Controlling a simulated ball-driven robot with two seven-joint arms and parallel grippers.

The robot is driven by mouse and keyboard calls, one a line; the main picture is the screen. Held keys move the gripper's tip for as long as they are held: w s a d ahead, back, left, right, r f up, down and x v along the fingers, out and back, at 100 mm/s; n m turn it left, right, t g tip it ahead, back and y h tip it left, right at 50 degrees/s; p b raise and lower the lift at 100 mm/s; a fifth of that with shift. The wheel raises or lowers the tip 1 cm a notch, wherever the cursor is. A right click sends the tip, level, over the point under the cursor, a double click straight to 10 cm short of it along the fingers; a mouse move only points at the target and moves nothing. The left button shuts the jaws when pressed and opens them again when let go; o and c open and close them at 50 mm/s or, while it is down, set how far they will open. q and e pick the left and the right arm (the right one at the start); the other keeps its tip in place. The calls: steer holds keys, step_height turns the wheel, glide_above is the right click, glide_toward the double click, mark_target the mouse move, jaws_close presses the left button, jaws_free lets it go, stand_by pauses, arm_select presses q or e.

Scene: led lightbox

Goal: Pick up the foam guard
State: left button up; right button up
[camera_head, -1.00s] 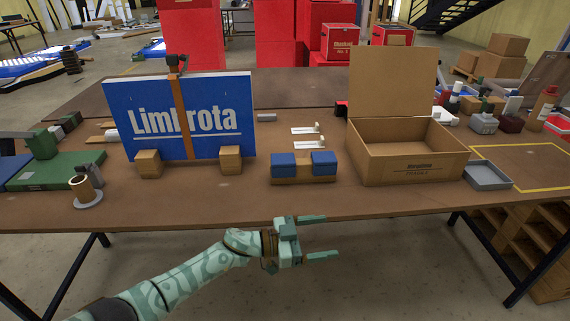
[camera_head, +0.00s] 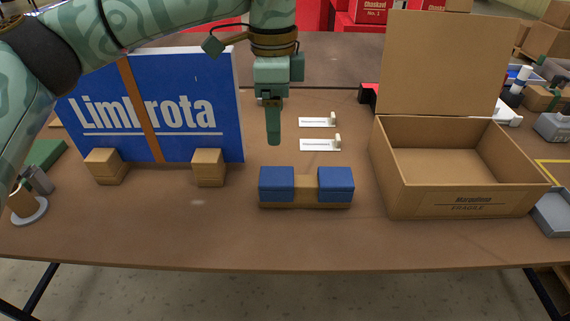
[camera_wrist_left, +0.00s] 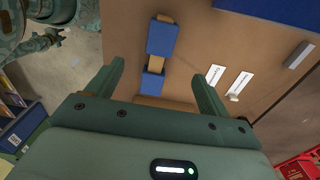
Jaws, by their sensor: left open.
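Two blue blocks, which look like the foam guards, sit side by side on a tan base (camera_head: 305,190) near the table's front middle: a left one (camera_head: 276,184) and a right one (camera_head: 336,184). In the left wrist view they show between and beyond the fingers, one nearer (camera_wrist_left: 152,84) and one farther (camera_wrist_left: 162,38). My left gripper (camera_head: 273,138) points down above the table, behind and left of the blocks. It is open and empty, fingers apart in the wrist view (camera_wrist_left: 158,75), touching neither block. My right gripper is not in view.
A blue lightbox sign (camera_head: 190,95) stands at the left on cardboard-coloured blocks (camera_head: 208,167). An open cardboard box (camera_head: 460,205) stands at the right. Two white strips (camera_head: 320,144) lie behind the blocks. The table front is clear.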

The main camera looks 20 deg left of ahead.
arm_select(q)
steer(key=b, duration=0.2)
glide_above(276, 175)
step_height(276, 175, down, 6)
steer(key=shift+r, duration=0.1)
step_height(276, 175, down, 4)
steer(key=shift+w+f+b, duration=0.1)
steer(key=shift+f+b, duration=0.15)
steer(key=shift+b, duration=0.4)
steer(key=shift+f, duration=0.35)
step_height(276, 175, down, 5)
steer(key=b, duration=0.2)
steer(key=shift+b, duration=0.3)
steer(key=shift+r, duration=0.1)
steer(key=shift+c, duration=0.9)
steer(key=c, duration=0.9)
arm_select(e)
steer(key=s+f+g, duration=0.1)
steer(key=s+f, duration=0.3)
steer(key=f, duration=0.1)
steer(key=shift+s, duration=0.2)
